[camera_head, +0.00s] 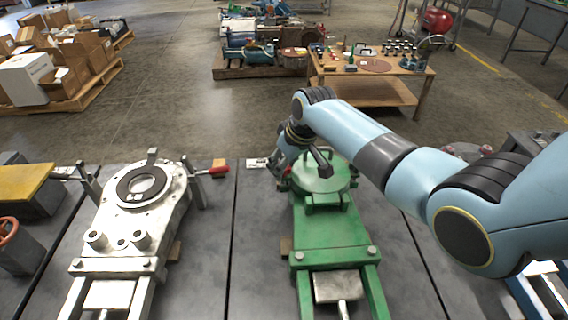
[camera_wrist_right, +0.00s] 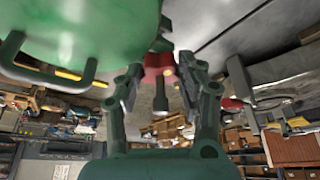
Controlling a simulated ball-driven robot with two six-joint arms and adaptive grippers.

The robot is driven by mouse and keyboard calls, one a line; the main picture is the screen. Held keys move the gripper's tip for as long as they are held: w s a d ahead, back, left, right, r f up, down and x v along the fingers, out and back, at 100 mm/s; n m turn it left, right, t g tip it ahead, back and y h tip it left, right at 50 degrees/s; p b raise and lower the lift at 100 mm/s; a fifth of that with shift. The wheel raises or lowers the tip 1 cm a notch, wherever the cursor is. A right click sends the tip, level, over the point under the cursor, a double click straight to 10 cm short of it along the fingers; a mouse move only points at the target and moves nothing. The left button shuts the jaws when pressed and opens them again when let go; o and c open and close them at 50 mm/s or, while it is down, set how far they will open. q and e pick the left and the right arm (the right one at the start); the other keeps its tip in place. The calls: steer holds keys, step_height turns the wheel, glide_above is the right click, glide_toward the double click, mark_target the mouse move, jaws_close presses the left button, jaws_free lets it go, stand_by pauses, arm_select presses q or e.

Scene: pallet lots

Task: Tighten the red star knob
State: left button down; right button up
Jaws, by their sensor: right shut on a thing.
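The red star knob (camera_wrist_right: 158,63) sits at the edge of the green machine (camera_wrist_right: 85,28) in the right wrist view. My right gripper (camera_wrist_right: 160,78) has one finger on each side of the knob and is shut on it. In the head view my right gripper (camera_head: 282,165) is at the far left side of the round top of the green machine (camera_head: 322,228). Its arm comes in from the right, and the knob there is mostly hidden. My left gripper is not in view.
A light grey machine (camera_head: 120,240) with a red-tipped lever (camera_head: 218,169) stands to the left. A yellow-topped block (camera_head: 25,184) is at the far left. Behind are a wooden table (camera_head: 368,88), loaded pallets and open floor (camera_head: 180,110).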

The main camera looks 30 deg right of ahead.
steer(key=shift+c, duration=0.9)
steer(key=shift+p, duration=0.3)
steer(key=m+h+p, duration=0.1)
steer(key=m+p, duration=0.1)
steer(key=shift+r+m, duration=0.15)
steer(key=shift+m, duration=0.15)
steer(key=shift+a+m+h+p, duration=0.1)
steer(key=shift+m+h+p, duration=0.3)
steer(key=shift+m+p, duration=0.45)
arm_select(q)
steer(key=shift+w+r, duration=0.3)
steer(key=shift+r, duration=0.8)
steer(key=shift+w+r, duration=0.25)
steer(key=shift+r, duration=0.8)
arm_select(e)
steer(key=shift+m+h, duration=0.3)
steer(key=shift+m, duration=0.65)
steer(key=o, duration=1.2)
steer(key=shift+c, duration=0.2)
